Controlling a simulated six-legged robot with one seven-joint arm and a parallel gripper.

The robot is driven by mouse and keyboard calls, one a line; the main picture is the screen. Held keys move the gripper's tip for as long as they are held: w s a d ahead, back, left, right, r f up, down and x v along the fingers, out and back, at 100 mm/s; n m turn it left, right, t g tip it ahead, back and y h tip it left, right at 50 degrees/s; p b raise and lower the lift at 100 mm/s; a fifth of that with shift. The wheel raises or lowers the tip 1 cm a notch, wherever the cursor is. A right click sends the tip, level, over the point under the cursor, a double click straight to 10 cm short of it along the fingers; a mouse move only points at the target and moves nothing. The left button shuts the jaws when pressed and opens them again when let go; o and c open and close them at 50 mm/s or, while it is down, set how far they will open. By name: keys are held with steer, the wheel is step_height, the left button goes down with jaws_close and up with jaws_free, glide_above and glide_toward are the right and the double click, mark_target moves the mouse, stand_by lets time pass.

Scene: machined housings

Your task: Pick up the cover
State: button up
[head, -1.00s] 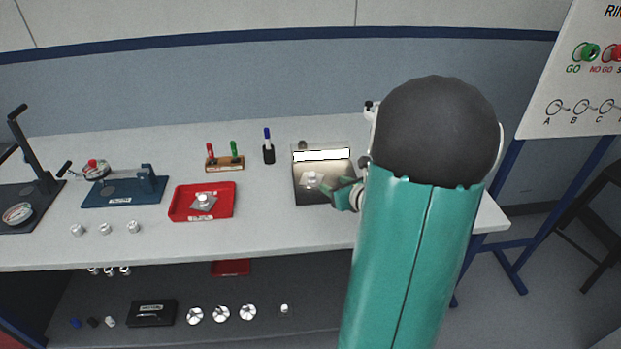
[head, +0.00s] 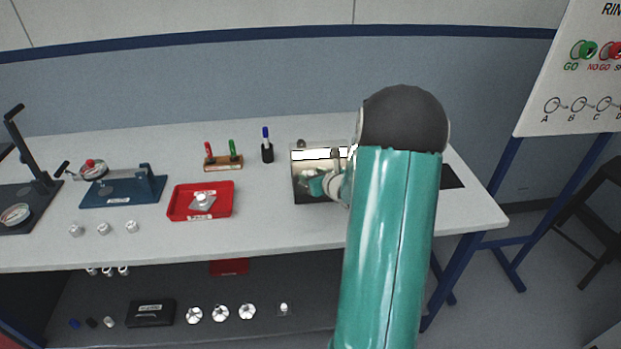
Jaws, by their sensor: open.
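A square grey plate with a round silver knob (head: 203,201), which may be the cover, lies in the red tray (head: 227,213). A similar knobbed piece was on the lit inspection box (head: 303,196) earlier; now my gripper hides most or all of it. My gripper (head: 315,185) is open, with its green fingers low over the box floor, beside or around that spot. I cannot tell whether the fingers touch anything. My teal arm covers the right side of the box.
A blue gauge fixture (head: 122,188) and a dark gauge stand (head: 28,200) stand at left. Several small silver parts (head: 103,228) line the front. A wooden block with red and green plugs (head: 223,162) and a pen holder (head: 267,153) stand behind. Bare table lies between tray and box.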

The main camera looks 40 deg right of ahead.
steer(key=c, duration=1)
jaws_close()
steer(key=shift+r, duration=0.15)
